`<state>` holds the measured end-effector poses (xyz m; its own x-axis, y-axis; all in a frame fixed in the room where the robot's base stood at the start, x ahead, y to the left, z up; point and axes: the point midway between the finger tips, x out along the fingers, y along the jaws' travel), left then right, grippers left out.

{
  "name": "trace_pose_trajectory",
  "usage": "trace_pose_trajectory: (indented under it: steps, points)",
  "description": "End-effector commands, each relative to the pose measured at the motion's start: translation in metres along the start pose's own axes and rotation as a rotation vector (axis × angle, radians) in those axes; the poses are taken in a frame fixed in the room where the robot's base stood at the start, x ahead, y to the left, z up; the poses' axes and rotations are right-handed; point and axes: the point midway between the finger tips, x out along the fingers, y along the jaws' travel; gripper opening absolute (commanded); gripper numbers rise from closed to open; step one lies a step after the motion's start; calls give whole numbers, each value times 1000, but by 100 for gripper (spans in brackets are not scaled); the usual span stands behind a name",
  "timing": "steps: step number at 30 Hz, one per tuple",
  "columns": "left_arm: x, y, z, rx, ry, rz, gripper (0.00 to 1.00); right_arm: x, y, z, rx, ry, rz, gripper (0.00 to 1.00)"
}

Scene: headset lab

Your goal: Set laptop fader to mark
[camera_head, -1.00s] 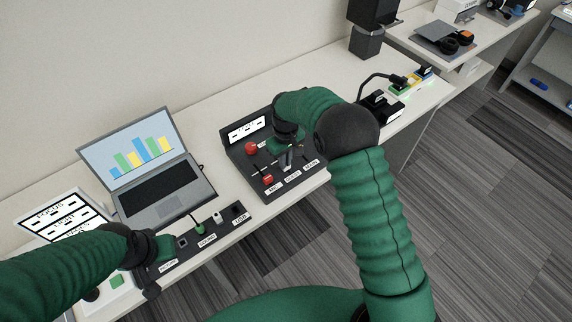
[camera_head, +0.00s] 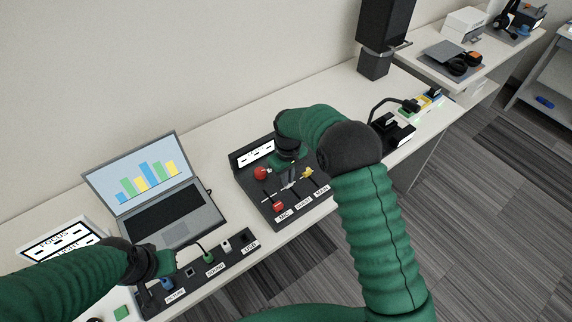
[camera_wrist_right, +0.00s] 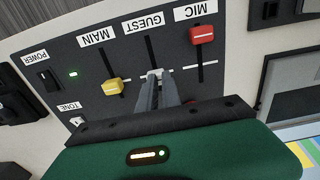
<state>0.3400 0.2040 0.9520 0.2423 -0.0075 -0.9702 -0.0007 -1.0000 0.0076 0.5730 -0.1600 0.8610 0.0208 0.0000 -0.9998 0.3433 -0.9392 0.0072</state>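A dark control panel (camera_head: 241,161) stands on the bench right of the laptop. Its fader slots are labelled MIC, GUEST and MAIN; I read no "laptop" label. The MIC cap (camera_wrist_right: 201,34) is red and the MAIN cap (camera_wrist_right: 112,87) is yellow. White marks cross the slots. My right gripper (camera_wrist_right: 156,76) points down at the GUEST slot (camera_wrist_right: 151,48), its two fingers close together.
The laptop (camera_head: 157,193) with a bar chart stands left of the panel. A red round knob (camera_head: 261,173) is on the panel. A black lamp-like device (camera_head: 391,122) and a dark speaker (camera_head: 375,63) stand to the right. Bare bench lies between the panel and the speaker.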

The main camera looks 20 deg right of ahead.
Motion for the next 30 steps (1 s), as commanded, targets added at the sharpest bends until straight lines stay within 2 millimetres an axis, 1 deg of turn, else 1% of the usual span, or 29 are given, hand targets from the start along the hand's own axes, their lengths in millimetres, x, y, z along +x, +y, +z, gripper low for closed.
trace_pose_trajectory:
  steps: [1, 2, 12, 15, 18, 21, 23, 30]
  points:
    - [3, 0, 1, -1, 0, 0, 0, 2, 6, 9, 6, -17, 7, 49]
    - [3, 0, 1, -1, 0, 0, 0, -6, 5, 9, 6, -14, 6, 49]
    - [2, 0, 0, 0, 0, 0, 0, -116, -7, 11, 3, 23, 9, 49]
    - [1, 0, 0, 0, 0, 0, 0, -142, -9, 12, 2, 27, 9, 49]
    - [0, 0, 0, -1, 0, 0, 0, -161, -10, 11, 1, 30, 8, 49]
    - [0, 0, 0, -1, 0, 0, 0, -172, -10, 11, 1, 32, 7, 49]
    - [0, 0, 0, -1, 0, 0, 0, -176, -10, 12, 1, 32, 7, 49]
    - [0, 0, 0, -1, 0, 0, 0, -177, -10, 13, 1, 33, 6, 49]
